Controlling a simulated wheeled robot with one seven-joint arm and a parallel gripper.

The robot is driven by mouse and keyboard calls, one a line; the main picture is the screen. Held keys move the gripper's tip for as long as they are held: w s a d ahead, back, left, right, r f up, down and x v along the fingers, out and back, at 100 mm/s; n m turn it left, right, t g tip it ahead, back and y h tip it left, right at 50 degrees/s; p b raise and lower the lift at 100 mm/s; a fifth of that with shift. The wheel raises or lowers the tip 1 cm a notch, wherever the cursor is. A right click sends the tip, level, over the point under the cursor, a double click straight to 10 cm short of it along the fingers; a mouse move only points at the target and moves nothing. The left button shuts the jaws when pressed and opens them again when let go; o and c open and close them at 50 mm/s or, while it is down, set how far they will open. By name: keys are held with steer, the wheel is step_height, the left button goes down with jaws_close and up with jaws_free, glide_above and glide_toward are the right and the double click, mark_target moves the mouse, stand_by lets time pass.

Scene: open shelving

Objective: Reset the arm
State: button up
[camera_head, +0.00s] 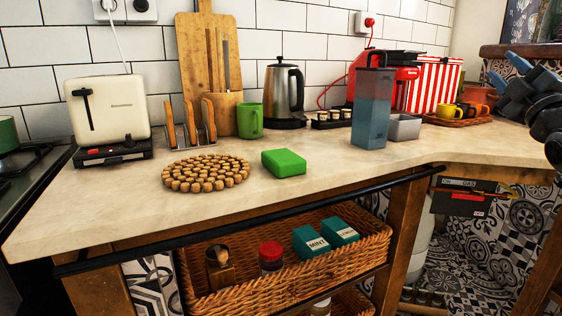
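My arm shows at the right edge of the head view, as dark grey and blue-grey links in front of the counter's right end. My gripper (508,80) seems to be the blue-grey pronged part at the upper left of these links. It is raised above the counter and apart from the things on it. I see nothing held in it. Whether its fingers are open or shut cannot be made out, and the rest of the arm is cut off by the frame.
On the counter (330,190) are a green block (284,163), a round wooden trivet (205,173), a toaster (108,108), a kettle (284,92) and a blue pitcher (371,110). A wicker basket (340,258) sits below. The counter's front is clear.

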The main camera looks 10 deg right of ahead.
steer(key=s+a+f+m+g+h, duration=0.1)
steer(key=s+a+f+m, duration=0.35)
steer(key=a+f, duration=0.6)
steer(key=s+a+f+m+g+h, duration=0.1)
steer(key=s+a+f+m, duration=0.35)
steer(key=f, duration=0.85)
steer(key=s+a+f+m+g+y, duration=0.1)
steer(key=s+a+f+m+g, duration=0.15)
steer(key=s+a+f, duration=0.65)
steer(key=s+a+f+m+g, duration=0.1)
steer(key=s+a+f+m, duration=0.2)
steer(key=s+a+f, duration=0.65)
steer(key=s+d+r+n+g+y, duration=0.1)
steer(key=s+r+g+y, duration=0.1)
steer(key=s, duration=1.1)
steer(key=s+d+r+g+y, duration=0.1)
steer(key=s+d+g+y, duration=0.1)
steer(key=s, duration=1.1)
step_height(320, 180, up, 22)
steer(key=p, duration=2.2)
steer(key=shift+r, duration=0.25)
